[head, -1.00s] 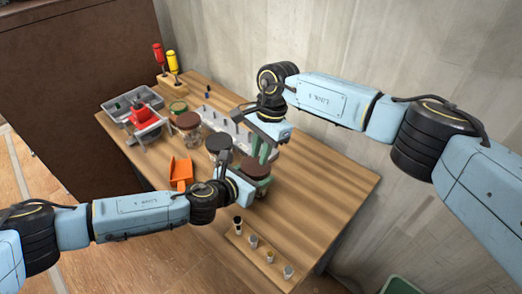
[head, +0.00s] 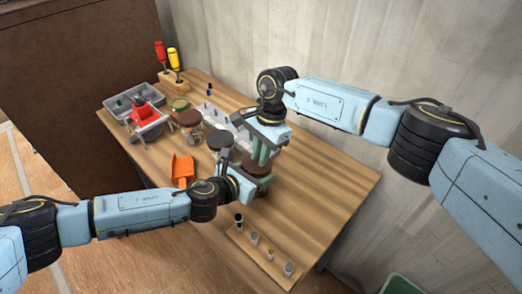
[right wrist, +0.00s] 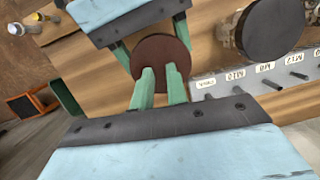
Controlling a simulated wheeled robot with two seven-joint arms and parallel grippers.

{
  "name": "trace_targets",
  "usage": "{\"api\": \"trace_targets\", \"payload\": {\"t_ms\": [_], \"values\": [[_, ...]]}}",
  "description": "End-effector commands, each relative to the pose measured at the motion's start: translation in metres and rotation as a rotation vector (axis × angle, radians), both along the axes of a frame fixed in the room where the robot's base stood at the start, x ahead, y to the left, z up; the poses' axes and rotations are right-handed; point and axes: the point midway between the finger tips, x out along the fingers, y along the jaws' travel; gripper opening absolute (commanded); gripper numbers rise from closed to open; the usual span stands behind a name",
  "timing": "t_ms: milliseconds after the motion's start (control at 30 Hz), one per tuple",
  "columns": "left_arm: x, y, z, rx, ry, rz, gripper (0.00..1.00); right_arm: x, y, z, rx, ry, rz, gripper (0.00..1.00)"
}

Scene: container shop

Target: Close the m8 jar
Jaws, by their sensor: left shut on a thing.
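A dark brown round lid (head: 257,167) shows between my two grippers in the head view, and from above in the right wrist view (right wrist: 160,57). The jar under it is mostly hidden; I cannot read its label or tell whether the lid is seated. My left gripper (head: 255,184) is shut on this jar, its green fingers on either side below the lid. My right gripper (right wrist: 160,72) is above the lid, its green fingers pointing down at it with a narrow empty gap between them. I cannot tell whether the fingertips touch the lid.
A labelled peg rack (right wrist: 245,80) is close by. An orange scoop (head: 182,170) and a wooden strip (head: 242,250) with small pieces lie nearer.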

Motion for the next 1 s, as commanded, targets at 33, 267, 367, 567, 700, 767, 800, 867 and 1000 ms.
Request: {"api": "trace_targets", "payload": {"t_ms": [33,267,367,567,700,767,800,867,1000], "values": [[0.001,-0.001,0.002,-0.002,-0.002,-0.001,0.21,-0.001,0.000,-0.003,-0.001,0.001,0.000,0.15],[0.000,-0.001,0.002,-0.003,-0.003,-0.001,0.21,-0.001,0.000,-0.004,-0.002,0.002,0.001,0.15],[0.000,-0.001,0.002,-0.003,-0.003,-0.002,0.21,-0.001,-0.001,-0.001,-0.002,0.002,0.001,0.15],[0.001,-0.001,0.002,-0.003,-0.003,-0.001,0.21,0.003,-0.006,0.021,-0.002,-0.001,0.001,0.15],[0.001,-0.001,0.002,-0.003,-0.003,-0.001,0.21,0.004,-0.008,0.035,-0.002,0.001,0.000,0.15],[0.001,-0.001,0.002,-0.002,-0.002,-0.001,0.21,0.004,-0.008,0.037,-0.002,0.002,0.001,0.15],[0.001,-0.001,0.002,-0.002,-0.002,-0.001,0.21,0.004,-0.008,0.037,-0.002,0.002,0.001,0.15],[0.001,-0.001,0.002,-0.002,-0.002,-0.001,0.21,0.004,-0.008,0.037,-0.002,0.002,0.001,0.15],[0.001,-0.001,0.002,-0.002,-0.002,-0.001,0.70,0.004,-0.008,0.037,-0.001,0.001,0.000,0.15]]}}
